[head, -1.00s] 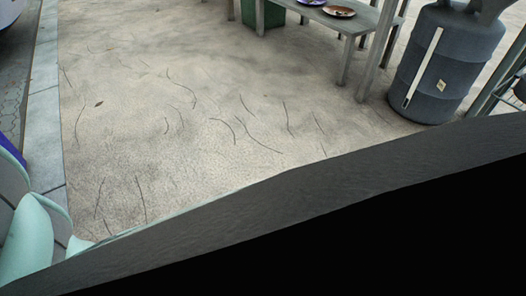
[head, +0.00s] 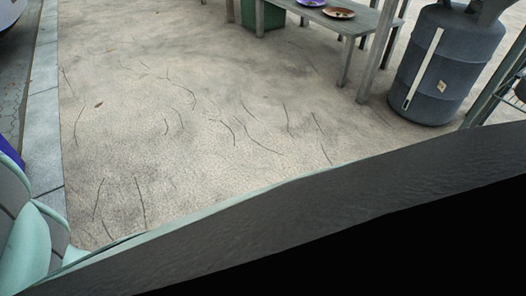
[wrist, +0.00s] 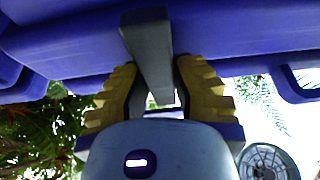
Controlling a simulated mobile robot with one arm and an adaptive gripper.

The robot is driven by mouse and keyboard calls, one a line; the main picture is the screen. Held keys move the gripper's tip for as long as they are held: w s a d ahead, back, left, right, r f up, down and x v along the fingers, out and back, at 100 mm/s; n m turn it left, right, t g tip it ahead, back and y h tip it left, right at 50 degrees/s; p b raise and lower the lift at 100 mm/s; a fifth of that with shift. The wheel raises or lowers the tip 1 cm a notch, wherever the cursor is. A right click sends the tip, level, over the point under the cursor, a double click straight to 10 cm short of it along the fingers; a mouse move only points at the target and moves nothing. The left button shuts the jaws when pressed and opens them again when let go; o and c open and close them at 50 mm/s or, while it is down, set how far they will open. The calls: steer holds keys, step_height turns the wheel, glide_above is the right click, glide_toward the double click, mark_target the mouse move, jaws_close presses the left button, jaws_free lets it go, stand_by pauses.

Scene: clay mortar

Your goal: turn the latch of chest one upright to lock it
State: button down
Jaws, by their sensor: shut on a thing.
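In the wrist view, a grey bar-shaped latch (wrist: 148,38) lies against a purple chest (wrist: 65,42) that fills the upper part of the picture. My gripper (wrist: 155,72) has yellow stepped fingers, one on each side of the latch's lower part, and is shut on it. The latch runs nearly straight up and down in this picture, but its true angle on the chest cannot be told from this view. The head view does not show the gripper or the latch.
In the head view, a dark drum (head: 448,65) stands at the upper right beside a grey bench (head: 355,22) with plates on it. A green bin (head: 262,14) is behind. The cracked ground (head: 200,120) is clear. A dark surface blocks the lower right.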

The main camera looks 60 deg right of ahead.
steer(key=c, duration=0.7)
jaws_free()
steer(key=shift+w+a, duration=0.1)
steer(key=shift+c, duration=0.2)
steer(key=v, duration=1.2)
